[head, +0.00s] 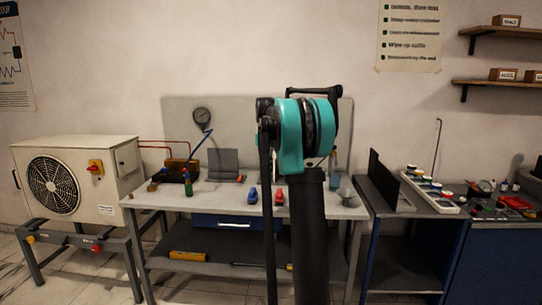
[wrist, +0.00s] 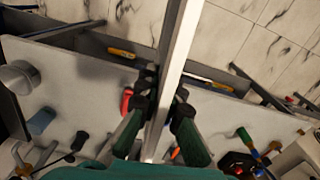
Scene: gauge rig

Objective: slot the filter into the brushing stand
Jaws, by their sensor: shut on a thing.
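My gripper (wrist: 163,98) is shut on a long, thin, pale grey metal piece (wrist: 178,50), which I take to be the filter seen edge-on. The piece runs from the top edge of the wrist view down between the two fingers, above the bench. In the head view my arm hides the gripper and the held piece. I cannot tell for sure which thing is the brushing stand. A grey upright plate (head: 223,164) stands on the middle bench, and a dark upright panel (head: 383,179) stands at the left of the right-hand bench.
A fan unit (head: 55,183) stands left. A tray of jars (head: 432,189) sits right.

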